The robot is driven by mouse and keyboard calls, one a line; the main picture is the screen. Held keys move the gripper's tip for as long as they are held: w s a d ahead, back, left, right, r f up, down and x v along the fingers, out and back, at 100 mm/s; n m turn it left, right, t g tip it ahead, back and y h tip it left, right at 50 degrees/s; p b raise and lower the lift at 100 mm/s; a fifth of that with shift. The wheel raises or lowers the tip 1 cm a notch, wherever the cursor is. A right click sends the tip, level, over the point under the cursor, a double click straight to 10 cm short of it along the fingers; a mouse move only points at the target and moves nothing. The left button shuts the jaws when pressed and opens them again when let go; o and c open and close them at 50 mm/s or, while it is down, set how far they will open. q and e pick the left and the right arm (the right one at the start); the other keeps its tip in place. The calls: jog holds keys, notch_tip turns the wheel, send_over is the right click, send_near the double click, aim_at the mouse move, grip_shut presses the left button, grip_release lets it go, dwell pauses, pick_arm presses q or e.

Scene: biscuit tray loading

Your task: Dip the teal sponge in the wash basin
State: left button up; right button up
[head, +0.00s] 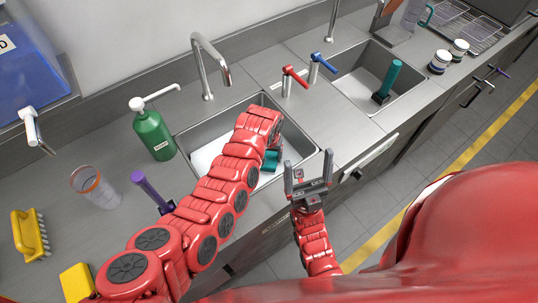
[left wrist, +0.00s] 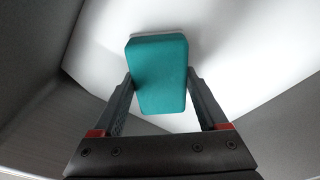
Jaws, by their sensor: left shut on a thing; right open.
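The teal sponge (head: 271,160) shows in the head view inside the left sink, partly hidden by my left arm. In the left wrist view the sponge (left wrist: 160,75) sits between the two fingers of my left gripper (left wrist: 160,88), which is shut on it. The wash basin is the left steel sink (head: 190,135), with a white surface inside. The sponge is over that white surface; I cannot tell whether it touches it. My right gripper (head: 308,168) is open and empty, in front of the counter's edge, to the right of the left sink.
A steel faucet (head: 206,65) stands behind the left sink. A green soap bottle (head: 154,135), a purple handle (head: 146,185) and a clear cup (head: 92,187) stand to its left. The right sink (head: 402,108) holds a teal-handled brush (head: 390,78). Red (head: 294,76) and blue (head: 322,65) levers stand between the sinks.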

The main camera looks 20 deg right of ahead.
aim_at(269, 155)
pick_arm(q)
notch_tip(269, 155, up, 15)
jog(key=p, duration=0.7)
jog(key=shift+r, duration=0.2)
dwell(0.6)
notch_tip(269, 155, up, 4)
jog(key=shift+f, duration=0.1)
dwell(0.4)
jog(key=shift+s, duration=0.1)
